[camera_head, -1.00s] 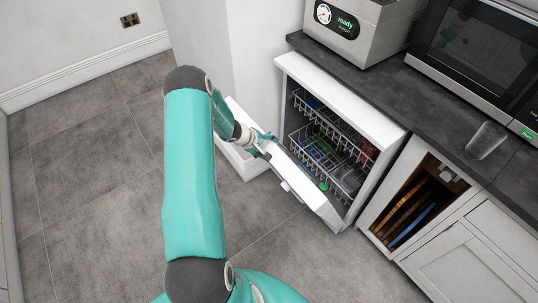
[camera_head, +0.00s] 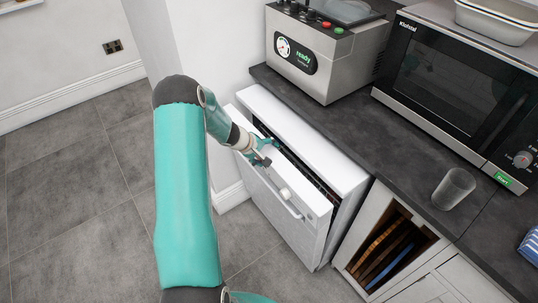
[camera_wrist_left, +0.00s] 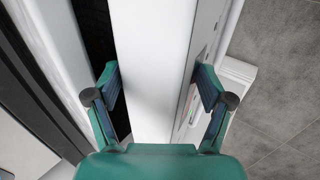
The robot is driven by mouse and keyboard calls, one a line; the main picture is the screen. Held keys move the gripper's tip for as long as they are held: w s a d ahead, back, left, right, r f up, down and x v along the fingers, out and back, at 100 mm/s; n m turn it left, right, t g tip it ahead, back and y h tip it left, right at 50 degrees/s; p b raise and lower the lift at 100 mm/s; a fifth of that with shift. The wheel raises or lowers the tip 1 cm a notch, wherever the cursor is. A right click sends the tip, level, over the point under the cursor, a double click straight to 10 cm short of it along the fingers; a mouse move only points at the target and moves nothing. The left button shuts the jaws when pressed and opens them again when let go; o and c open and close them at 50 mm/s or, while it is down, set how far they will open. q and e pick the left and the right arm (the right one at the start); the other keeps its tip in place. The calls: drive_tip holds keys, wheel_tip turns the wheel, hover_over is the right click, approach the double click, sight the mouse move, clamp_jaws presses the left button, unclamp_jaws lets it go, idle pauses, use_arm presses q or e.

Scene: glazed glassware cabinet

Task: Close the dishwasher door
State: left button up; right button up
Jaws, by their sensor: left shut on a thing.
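The white dishwasher (camera_head: 352,176) stands under the dark counter. Its door (camera_head: 283,227) is nearly upright, with a narrow dark gap left along the top between door and body. My left gripper (camera_head: 262,153) is at the door's top edge, towards its left end. In the left wrist view my left gripper (camera_wrist_left: 160,92) has one finger on each side of the white door edge (camera_wrist_left: 155,60), one in the gap and one on the outer face. The racks inside are almost wholly hidden by the door. My right gripper is not in view.
The dark counter (camera_head: 400,178) above carries a vacuum machine (camera_head: 325,55), a microwave (camera_head: 440,80) and a glass (camera_head: 453,188). An open cubby with boards (camera_head: 388,250) is right of the dishwasher. Grey floor (camera_head: 85,200) is clear at left.

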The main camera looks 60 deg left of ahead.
use_arm(q)
drive_tip(key=shift+w+d+f, duration=0.1)
drive_tip(key=shift+w+f, duration=0.05)
drive_tip(key=shift+f, duration=0.05)
drive_tip(key=o, duration=1.2)
drive_tip(key=shift+o, duration=0.7)
drive_tip(key=shift+w+f, duration=0.15)
drive_tip(key=v, duration=1.2)
